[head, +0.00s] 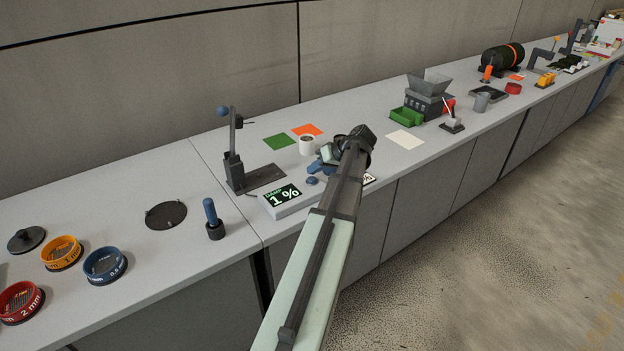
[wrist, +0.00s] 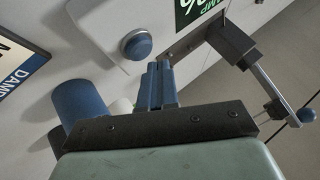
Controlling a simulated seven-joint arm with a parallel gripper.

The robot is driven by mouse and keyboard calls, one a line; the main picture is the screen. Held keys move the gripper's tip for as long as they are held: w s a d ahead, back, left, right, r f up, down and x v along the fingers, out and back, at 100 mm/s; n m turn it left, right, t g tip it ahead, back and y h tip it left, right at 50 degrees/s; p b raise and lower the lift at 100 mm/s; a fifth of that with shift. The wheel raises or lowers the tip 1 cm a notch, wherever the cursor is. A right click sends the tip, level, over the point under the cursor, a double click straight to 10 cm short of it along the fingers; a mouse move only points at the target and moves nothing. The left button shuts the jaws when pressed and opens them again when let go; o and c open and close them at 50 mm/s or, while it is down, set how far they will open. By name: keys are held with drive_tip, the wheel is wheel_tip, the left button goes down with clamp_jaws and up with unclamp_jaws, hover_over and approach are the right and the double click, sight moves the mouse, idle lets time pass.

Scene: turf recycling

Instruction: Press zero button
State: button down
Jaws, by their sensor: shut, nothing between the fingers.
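The damp meter (head: 291,205) is a pale box on the bench with a dark screen (head: 284,194) reading "1 %" in the head view. A blue domed button (head: 312,180) sits at its right end; no zero label is legible. The button (wrist: 137,45) also shows in the wrist view, in a grey ring, just beyond and left of my fingertips. My gripper (head: 320,166) is shut and empty, its blue fingers (wrist: 158,66) together. It is close to the button and appears apart from it; the exact height gap is unclear.
A lever stand (head: 235,175) rises left of the meter and shows at right in the wrist view (wrist: 236,42). A blue cylinder (wrist: 80,102) is left of my fingers. A white cup (head: 306,146) and coloured squares lie behind.

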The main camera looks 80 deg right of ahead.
sight(315, 178)
drive_tip(key=shift+f, duration=0.25)
drive_tip(key=shift+f, duration=0.2)
drive_tip(key=shift+f, duration=0.5)
idle(0.8)
drive_tip(key=shift+r, duration=0.1)
idle(0.3)
drive_tip(key=shift+r, duration=0.85)
drive_tip(key=shift+r, duration=2.5)
